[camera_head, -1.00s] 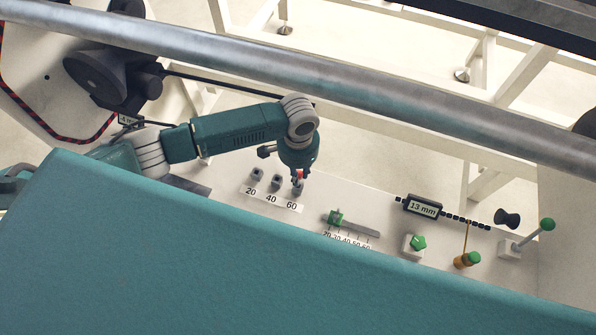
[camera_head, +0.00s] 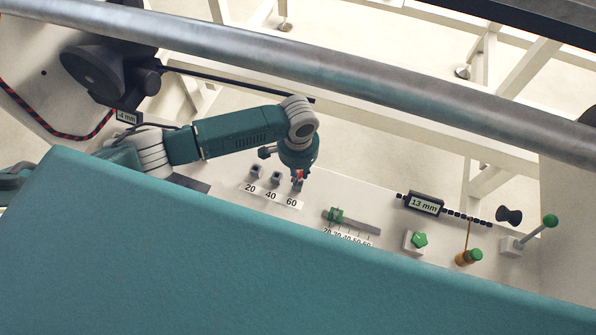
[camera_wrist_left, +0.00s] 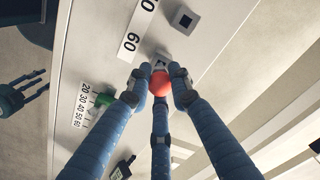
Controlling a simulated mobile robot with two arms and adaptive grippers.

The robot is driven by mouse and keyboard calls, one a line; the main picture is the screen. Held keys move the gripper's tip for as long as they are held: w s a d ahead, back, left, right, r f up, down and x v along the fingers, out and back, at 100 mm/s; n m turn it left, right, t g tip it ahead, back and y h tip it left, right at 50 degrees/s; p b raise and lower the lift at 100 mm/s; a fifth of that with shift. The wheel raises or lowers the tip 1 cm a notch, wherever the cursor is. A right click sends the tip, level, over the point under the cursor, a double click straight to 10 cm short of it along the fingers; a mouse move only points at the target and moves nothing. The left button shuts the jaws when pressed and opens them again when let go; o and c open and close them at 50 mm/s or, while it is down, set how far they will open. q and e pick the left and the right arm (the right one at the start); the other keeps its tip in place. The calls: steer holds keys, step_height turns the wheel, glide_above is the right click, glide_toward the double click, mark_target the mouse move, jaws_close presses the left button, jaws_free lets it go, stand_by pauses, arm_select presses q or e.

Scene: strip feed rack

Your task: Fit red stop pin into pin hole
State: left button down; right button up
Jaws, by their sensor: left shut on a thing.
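My left gripper (camera_head: 298,177) has its three fingers closed around the red stop pin (camera_head: 299,174). In the left wrist view the pin's round red head (camera_wrist_left: 160,84) sits between the fingertips (camera_wrist_left: 156,80). The grey pin hole block by the label 60 (camera_head: 297,187) is right at the fingertips; it also shows in the left wrist view (camera_wrist_left: 160,62). The pin's lower end is hidden, so I cannot tell how deep it sits in the hole.
Hole blocks 20 (camera_head: 256,171) and 40 (camera_head: 275,178) stand left of it. A green slider (camera_head: 335,215) on a scale, a green knob (camera_head: 419,240), an orange plug (camera_head: 468,257) and a lever (camera_head: 535,232) lie to the right. A large metal bar (camera_head: 350,85) crosses above.

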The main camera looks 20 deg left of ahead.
arm_select(q)
steer(key=shift+f, duration=0.55)
steer(key=c, duration=1.5)
jaws_free()
steer(key=shift+r, duration=0.1)
step_height(320, 180, up, 12)
